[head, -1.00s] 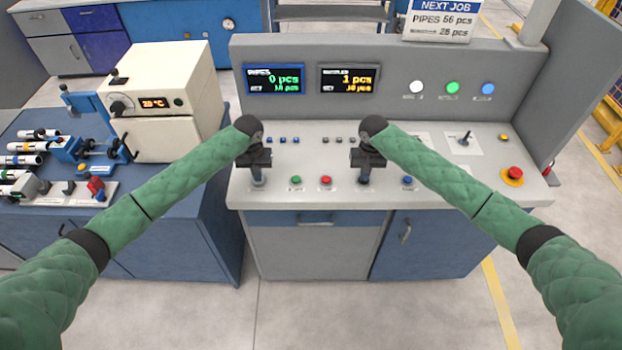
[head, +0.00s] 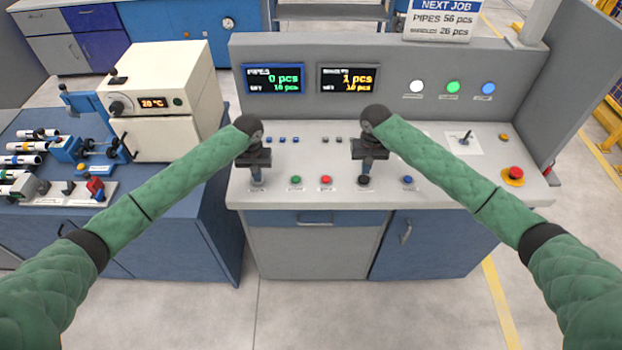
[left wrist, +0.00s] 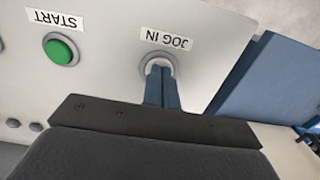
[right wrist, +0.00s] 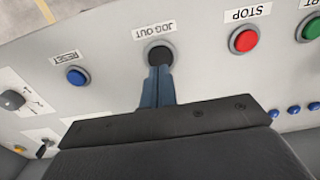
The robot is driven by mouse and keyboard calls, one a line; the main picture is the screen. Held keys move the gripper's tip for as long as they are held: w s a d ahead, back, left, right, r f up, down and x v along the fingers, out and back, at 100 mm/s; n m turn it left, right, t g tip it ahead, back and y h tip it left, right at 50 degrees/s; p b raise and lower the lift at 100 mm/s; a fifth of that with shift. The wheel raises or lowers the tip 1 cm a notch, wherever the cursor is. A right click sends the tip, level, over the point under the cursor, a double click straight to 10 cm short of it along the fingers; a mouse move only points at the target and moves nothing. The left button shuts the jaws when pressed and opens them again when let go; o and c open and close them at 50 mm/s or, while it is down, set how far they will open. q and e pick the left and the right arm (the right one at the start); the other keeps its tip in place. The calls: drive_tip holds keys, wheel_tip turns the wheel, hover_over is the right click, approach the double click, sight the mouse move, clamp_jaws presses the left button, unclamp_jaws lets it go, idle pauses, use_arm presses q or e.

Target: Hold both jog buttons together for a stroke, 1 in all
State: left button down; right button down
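The JOG IN button (left wrist: 159,60), with a pale ring, is at the console's front left. My left gripper (head: 257,180) is shut and empty, with its tips over this button in the left wrist view and hiding its middle. Contact cannot be told. The black JOG OUT button (right wrist: 160,55) is further right; it also shows in the head view (head: 363,180). My right gripper (head: 367,172) is shut and empty, pointing down just above it. The black cap shows past its fingertips in the right wrist view.
Green START (head: 295,180), red STOP (head: 326,180) and blue RESET (head: 407,181) buttons sit in the same row. A red emergency stop (head: 514,173) is at the right. The counter displays (head: 348,79) read 0 pcs and 1 pcs.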

use_arm(q)
drive_tip(key=shift+w+r, duration=0.1)
drive_tip(key=shift+r, duration=0.7)
use_arm(e)
drive_tip(key=shift+w, duration=0.1)
use_arm(q)
wheel_tip(320, 180, up, 2)
drive_tip(key=shift+r, duration=0.25)
use_arm(e)
drive_tip(key=shift+r, duration=0.1)
use_arm(q)
wheel_tip(320, 180, up, 2)
drive_tip(key=shift+w, duration=0.1)
drive_tip(key=shift+r, duration=1.75)
